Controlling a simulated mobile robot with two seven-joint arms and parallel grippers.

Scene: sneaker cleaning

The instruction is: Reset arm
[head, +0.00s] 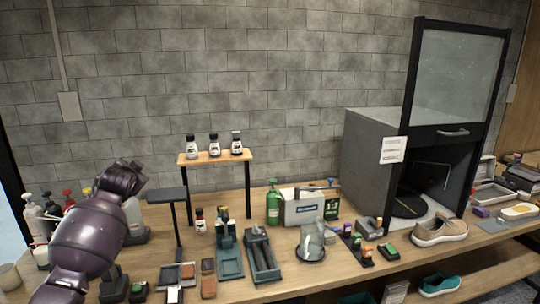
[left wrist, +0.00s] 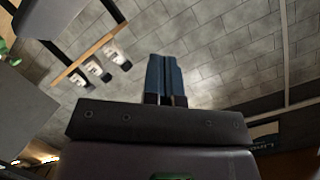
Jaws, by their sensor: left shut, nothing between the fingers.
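My left arm (head: 92,232) comes in from the lower left of the head view, raised over the left end of the workbench. Its fingers are not clear there. In the left wrist view my left gripper (left wrist: 166,80) shows two blue-grey fingers lying together, shut and empty, with the grey brick wall behind them. No object touches the fingers. My right gripper is in neither view.
The wooden workbench (head: 285,291) holds a small bottle shelf (head: 215,158), a black stand (head: 167,194), a green bottle (head: 273,203), a teal tray (head: 230,262), a beige sneaker (head: 438,232) and a grey cabinet (head: 372,160). Spray bottles stand close to my left arm.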

